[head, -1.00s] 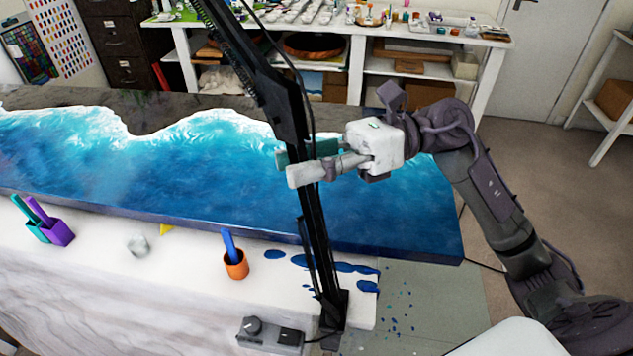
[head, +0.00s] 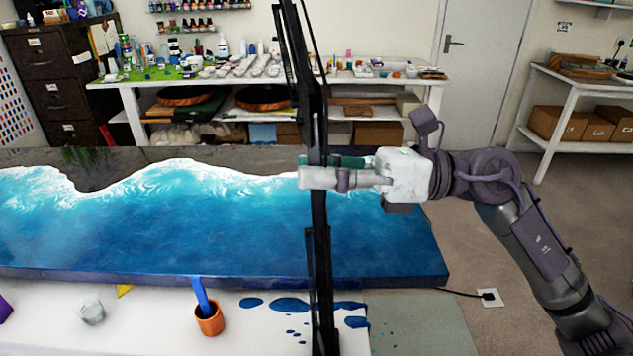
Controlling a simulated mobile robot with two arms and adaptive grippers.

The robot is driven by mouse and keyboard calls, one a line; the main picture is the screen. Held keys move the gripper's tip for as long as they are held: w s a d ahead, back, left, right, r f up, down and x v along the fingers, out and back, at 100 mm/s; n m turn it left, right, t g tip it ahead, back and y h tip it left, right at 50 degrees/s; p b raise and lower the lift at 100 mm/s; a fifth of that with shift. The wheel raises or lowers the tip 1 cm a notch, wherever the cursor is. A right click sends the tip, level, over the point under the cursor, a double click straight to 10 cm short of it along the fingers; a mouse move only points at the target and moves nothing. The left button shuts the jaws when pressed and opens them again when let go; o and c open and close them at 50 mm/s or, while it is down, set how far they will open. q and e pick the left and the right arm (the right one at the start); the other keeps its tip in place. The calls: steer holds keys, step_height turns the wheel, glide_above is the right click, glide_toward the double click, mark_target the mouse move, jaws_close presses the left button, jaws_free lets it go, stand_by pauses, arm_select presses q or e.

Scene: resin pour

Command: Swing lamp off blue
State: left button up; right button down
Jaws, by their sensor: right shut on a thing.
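The black lamp arm (head: 319,255) stands close to upright in the picture, in front of the blue resin slab (head: 190,225). Its top runs out of the upper edge, so the lamp head is not seen. Its foot is cut off at the bottom edge. My right gripper (head: 320,170) comes in from the right and is shut on the lamp arm above the slab's right part. The slab has white wave edges and a dark strip along its far side. My left gripper is not in view.
An orange cup (head: 209,320) with a blue stick stands on the white bench in front. Blue spills (head: 290,304) lie beside the lamp foot. A shelf table (head: 135,103) with supplies stands behind the slab. The floor at right is mostly open, with a cable and socket plate (head: 489,297).

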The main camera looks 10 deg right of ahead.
steer(key=shift+d, duration=0.25)
stand_by(0.3)
steer(key=c, duration=0.7)
jaws_free()
steer(key=shift+d, duration=0.2)
steer(key=d, duration=0.4)
steer(key=s+d, duration=0.1)
steer(key=d, duration=0.3)
steer(key=s+d, duration=0.1)
steer(key=d, duration=0.2)
steer(key=shift+d+f, duration=0.4)
steer(key=shift+c, duration=0.3)
